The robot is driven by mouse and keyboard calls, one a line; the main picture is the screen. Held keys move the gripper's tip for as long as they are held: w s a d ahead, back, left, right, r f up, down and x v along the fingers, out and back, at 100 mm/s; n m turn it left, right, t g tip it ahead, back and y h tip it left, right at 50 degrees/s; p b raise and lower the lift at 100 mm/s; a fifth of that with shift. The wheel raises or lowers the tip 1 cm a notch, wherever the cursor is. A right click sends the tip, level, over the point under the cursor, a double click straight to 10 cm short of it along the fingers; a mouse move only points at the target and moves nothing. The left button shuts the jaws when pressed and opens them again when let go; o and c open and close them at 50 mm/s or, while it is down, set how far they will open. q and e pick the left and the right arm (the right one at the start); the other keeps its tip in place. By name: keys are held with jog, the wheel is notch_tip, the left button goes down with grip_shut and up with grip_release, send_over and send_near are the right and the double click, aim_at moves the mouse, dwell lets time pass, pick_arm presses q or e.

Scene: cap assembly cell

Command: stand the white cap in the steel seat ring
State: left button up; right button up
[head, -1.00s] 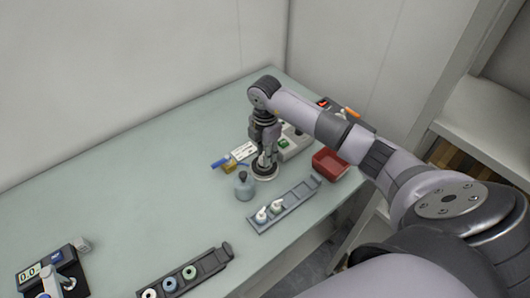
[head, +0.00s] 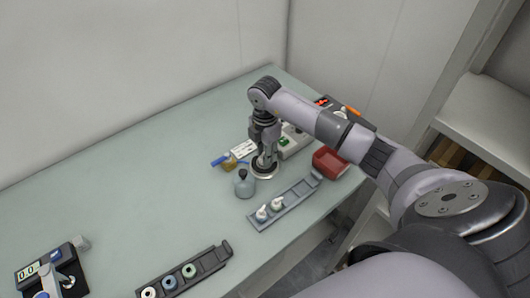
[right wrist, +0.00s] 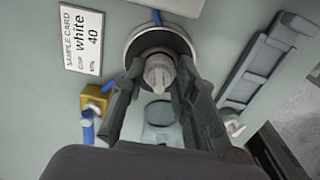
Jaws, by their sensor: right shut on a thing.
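The steel seat ring (head: 264,174) is a round metal ring lying on the bench; in the right wrist view its rim (right wrist: 133,42) shows behind the fingertips. The white cap (right wrist: 159,74) is small, pale and ribbed. My right gripper (right wrist: 160,70) is shut on it, with one dark finger on each side. In the head view my right gripper (head: 265,160) points down at the ring, and the cap is hidden there. The cap overlaps the ring opening in the wrist view; I cannot tell whether it touches the ring. My left gripper is not in view.
A blue-grey bottle (head: 244,185) stands close in front of the ring. A grey rack (head: 290,203) with white-topped pieces and a red bin (head: 329,163) are to the right. A sample card (right wrist: 81,40) reads "white 40". The bench's left middle is clear.

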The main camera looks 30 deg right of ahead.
jog(key=o, duration=0.7)
jog(key=shift+o, duration=0.2)
jog(key=shift+r, duration=0.1)
notch_tip(320, 180, up, 7)
jog(key=p, duration=0.5)
jog(key=shift+p, duration=0.3)
